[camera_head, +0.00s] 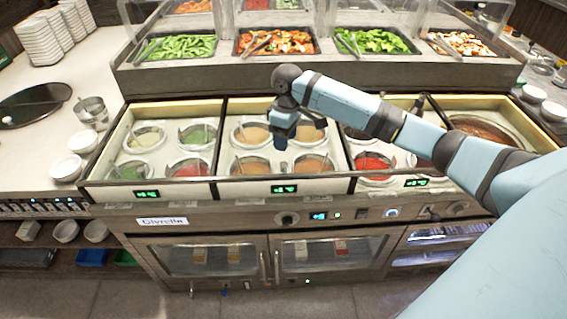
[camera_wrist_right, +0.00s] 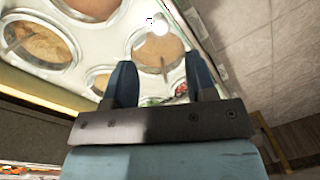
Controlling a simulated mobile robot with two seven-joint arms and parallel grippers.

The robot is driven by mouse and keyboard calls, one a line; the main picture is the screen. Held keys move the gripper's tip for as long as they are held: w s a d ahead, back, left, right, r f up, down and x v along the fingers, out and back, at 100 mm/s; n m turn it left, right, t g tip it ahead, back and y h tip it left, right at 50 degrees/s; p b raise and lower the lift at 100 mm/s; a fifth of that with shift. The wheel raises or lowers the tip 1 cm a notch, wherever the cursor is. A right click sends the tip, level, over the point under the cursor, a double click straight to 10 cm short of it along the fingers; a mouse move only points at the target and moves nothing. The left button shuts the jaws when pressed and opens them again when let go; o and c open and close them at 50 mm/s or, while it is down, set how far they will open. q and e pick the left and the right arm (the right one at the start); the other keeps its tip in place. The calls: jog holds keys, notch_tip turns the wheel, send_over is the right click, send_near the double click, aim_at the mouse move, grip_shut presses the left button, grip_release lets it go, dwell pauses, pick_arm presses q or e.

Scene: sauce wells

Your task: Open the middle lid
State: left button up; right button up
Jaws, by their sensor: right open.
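The middle well section (camera_head: 285,188) has a pale frame and several round wells of orange-brown sauce. Any clear lid over it is hard to make out. My right gripper (camera_head: 282,138) hangs over this section, pointing down, and hides part of the wells. In the right wrist view the gripper (camera_wrist_right: 160,78) has its two blue fingers apart with nothing between them. A sauce well (camera_wrist_right: 160,52) with a spoon lies beyond the fingers, and a bright glare spot shows there. Whether the fingers touch anything is not clear. My left gripper is out of view.
A green-sauce section (camera_head: 150,188) lies to the left, and a red-sauce section (camera_head: 390,184) to the right, partly behind my right arm. A raised shelf with food trays (camera_head: 275,42) stands behind. White bowls (camera_head: 66,168) sit on the left counter.

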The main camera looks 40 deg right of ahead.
aim_at(284, 163)
jog(key=f, duration=0.9)
jog(key=shift+s+a+f, duration=0.1)
jog(key=shift+s+a, duration=0.15)
jog(key=shift+a, duration=0.1)
grip_shut()
